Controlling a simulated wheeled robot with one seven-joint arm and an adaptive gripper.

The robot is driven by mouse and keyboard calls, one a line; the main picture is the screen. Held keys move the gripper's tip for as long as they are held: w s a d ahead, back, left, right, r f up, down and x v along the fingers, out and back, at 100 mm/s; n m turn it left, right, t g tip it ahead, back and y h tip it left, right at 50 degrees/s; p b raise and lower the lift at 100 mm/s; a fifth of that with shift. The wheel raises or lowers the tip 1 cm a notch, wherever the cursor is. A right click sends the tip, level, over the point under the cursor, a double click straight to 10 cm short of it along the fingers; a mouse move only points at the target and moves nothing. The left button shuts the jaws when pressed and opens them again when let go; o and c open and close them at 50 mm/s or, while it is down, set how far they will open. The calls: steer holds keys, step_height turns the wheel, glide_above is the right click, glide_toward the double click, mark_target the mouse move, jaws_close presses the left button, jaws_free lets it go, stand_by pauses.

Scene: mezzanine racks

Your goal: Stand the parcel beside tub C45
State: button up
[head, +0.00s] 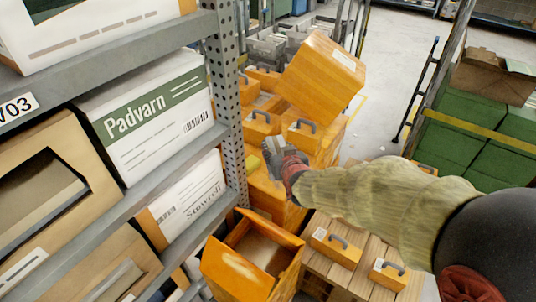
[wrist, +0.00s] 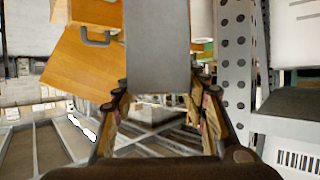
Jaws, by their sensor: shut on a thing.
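My gripper (head: 277,160) is shut on a plain grey slab-like thing (wrist: 160,48), which fills the space between the fingertips in the wrist view. This may be the parcel; no marking on it can be read. In the head view it is small, and the gripper covers part of it. It is held among orange tubs with grey handles, close to one tub (head: 303,136) and another (head: 260,125). An orange tub with a handle (wrist: 82,57) shows left of the slab in the wrist view. Tub labels are too small to read, so I cannot tell which is C45.
A grey perforated rack post (head: 226,105) stands left of my gripper, with boxes such as the Padvarn carton (head: 150,115) on its shelves. A large orange box (head: 320,75) sits tilted behind. An open orange box (head: 225,262) is in front. Clear floor (head: 395,70) lies beyond.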

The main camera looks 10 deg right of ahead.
steer(key=s+f, duration=0.3)
steer(key=s, duration=0.1)
steer(key=b+x, duration=0.1)
steer(key=x, duration=0.2)
steer(key=b+x, duration=0.1)
steer(key=x, duration=0.2)
steer(key=b+x, duration=0.1)
steer(key=x, duration=0.3)
steer(key=shift+s+d+f, duration=0.15)
steer(key=shift+d+f, duration=0.05)
steer(key=shift+f, duration=0.1)
steer(key=w+f+b, duration=0.3)
steer(key=w+f, duration=0.1)
steer(key=f, duration=0.4)
steer(key=shift+w+b, duration=0.3)
steer(key=shift+b, duration=0.05)
steer(key=shift+a+f, duration=0.1)
steer(key=shift+f, duration=0.1)
steer(key=shift+f, duration=0.2)
steer(key=o, duration=1.5)
steer(key=shift+c, duration=0.2)
steer(key=shift+r, duration=0.1)
